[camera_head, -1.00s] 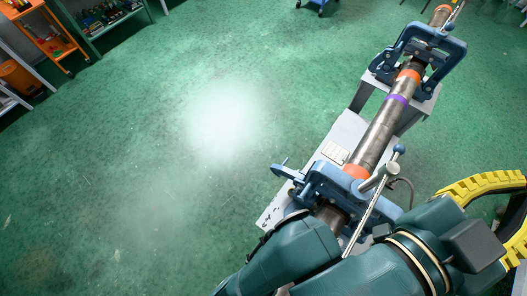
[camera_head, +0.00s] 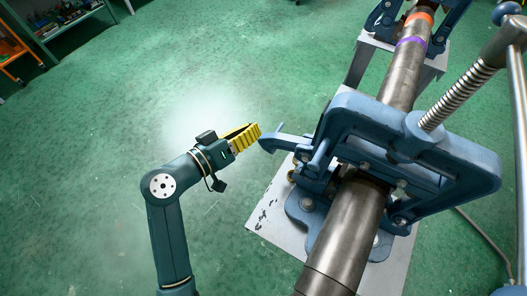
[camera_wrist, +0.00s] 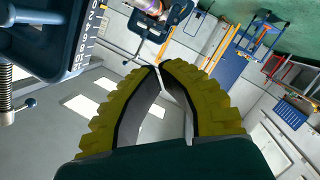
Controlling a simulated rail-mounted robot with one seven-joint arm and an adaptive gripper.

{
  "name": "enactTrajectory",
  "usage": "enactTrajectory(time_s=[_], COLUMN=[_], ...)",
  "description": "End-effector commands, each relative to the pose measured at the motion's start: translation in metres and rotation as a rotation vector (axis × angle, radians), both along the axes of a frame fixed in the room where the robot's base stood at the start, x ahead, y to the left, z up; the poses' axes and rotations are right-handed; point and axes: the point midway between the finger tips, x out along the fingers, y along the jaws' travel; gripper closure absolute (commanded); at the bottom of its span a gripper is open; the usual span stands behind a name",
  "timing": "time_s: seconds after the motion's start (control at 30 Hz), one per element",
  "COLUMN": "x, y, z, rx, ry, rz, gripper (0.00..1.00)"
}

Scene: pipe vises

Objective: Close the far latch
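A near blue pipe vise (camera_head: 440,150) fills the right of the head view, with its threaded screw standing up. Its blue hooked latch lever (camera_head: 290,140) sticks out to the left. A far blue vise (camera_head: 378,22) is at the top, cut off by the frame; its latch state cannot be seen. A steel pipe (camera_head: 345,230) with purple and orange bands runs through both. My gripper (camera_head: 257,130) is just left of the near vise's lever tip, with no clear contact. Its yellow fingers (camera_wrist: 158,68) look closed at the tips in the wrist view, with nothing visible between them.
The vises stand on a light grey stand (camera_head: 262,222). Open green floor (camera_head: 90,170) lies to the left. A green bench (camera_head: 70,25) and orange shelf (camera_head: 12,50) are at the back left. The wrist view shows part of a blue vise (camera_wrist: 45,30) at upper left.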

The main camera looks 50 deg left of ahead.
Motion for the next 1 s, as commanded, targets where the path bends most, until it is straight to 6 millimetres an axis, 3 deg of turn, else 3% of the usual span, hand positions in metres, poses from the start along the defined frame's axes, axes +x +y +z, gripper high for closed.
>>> enactTrajectory(time_s=[0.03, 0.1, 0.2, 0.3, 0.47, 0.8, 1.0], x=[-0.014, -0.028, -0.038, -0.037, -0.014, 0.06, 0.064], y=[0.018, 0.035, 0.047, 0.05, 0.051, 0.058, 0.037], z=[-0.039, -0.056, -0.066, -0.065, -0.07, -0.083, -0.107], rx=[-0.017, -0.034, -0.045, -0.049, -0.049, -0.047, -0.05], ry=[0.0, 0.0, 0.001, 0.0, 0.002, 0.001, 0.004], rz=[0.041, 0.082, 0.113, 0.119, 0.115, 0.114, 0.117], gripper=[1.0, 1.0, 1.0, 1.0, 1.0, 1.0, 1.0])
